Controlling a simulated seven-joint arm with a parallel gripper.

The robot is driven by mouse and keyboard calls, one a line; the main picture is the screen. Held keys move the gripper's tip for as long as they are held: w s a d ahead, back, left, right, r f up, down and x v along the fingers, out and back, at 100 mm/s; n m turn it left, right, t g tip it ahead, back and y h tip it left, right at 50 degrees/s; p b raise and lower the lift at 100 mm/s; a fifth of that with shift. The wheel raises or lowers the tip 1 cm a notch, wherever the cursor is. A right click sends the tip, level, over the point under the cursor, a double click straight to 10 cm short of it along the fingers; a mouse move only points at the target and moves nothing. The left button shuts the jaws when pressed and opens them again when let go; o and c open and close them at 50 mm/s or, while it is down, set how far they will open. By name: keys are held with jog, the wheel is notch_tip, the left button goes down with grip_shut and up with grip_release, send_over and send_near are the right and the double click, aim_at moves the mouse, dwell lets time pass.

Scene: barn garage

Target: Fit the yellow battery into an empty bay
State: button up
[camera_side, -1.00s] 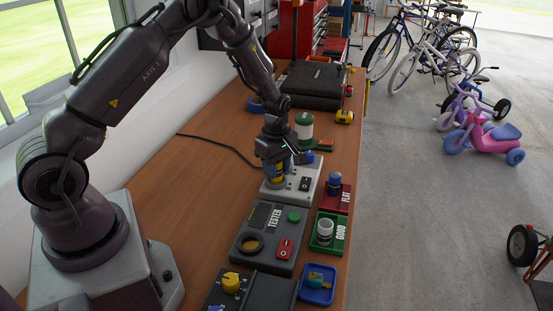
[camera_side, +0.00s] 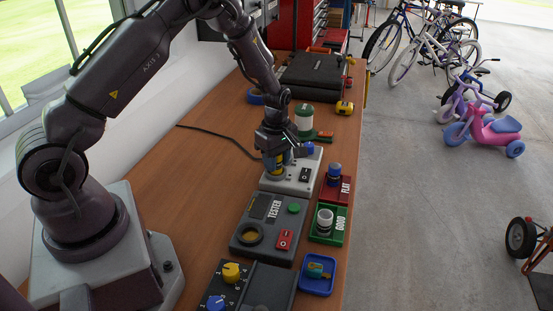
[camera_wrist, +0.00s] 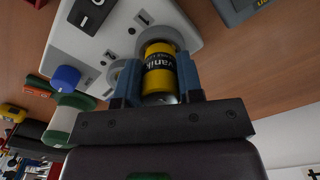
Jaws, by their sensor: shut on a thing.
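The yellow battery (camera_wrist: 160,72) is between the blue fingers of my gripper (camera_wrist: 153,85), which is shut on it. In the side view the yellow battery (camera_side: 275,168) is upright in my gripper (camera_side: 274,160), at the left part of the white charger (camera_side: 298,181). In the wrist view its far end meets a round bay ring (camera_wrist: 160,38) on the charger (camera_wrist: 113,42); I cannot tell how deep it sits. Another round bay shows partly behind the left finger.
The tester (camera_side: 262,235) is in front of the charger. To the right are the red FLAT tray (camera_side: 345,190), the green GOOD tray (camera_side: 341,224) and a blue tray (camera_side: 318,287). A white and green cylinder (camera_side: 304,118) stands behind. The bench's left side is mostly clear.

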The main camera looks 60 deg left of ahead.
jog(key=shift+f, duration=0.55)
dwell(0.4)
jog(key=o, duration=0.7)
jog(key=shift+r, duration=5.45)
jog(key=shift+s+m, duration=0.1)
jog(key=shift+m, duration=0.7)
jog(key=s+d+r+m+t, duration=0.2)
jog(key=s+d+r+m, duration=0.4)
jog(key=s+r+m, duration=0.3)
jog(key=s+d+r+m+t, duration=0.3)
jog(key=s+d+r+m, duration=0.3)
jog(key=s+r+m, duration=0.3)
jog(key=s+r, duration=0.1)
jog(key=s, duration=0.2)
jog(key=shift+s+d+r+m+t, duration=0.2)
jog(key=shift+r+m+t, duration=0.1)
jog(key=shift+r+m, duration=0.1)
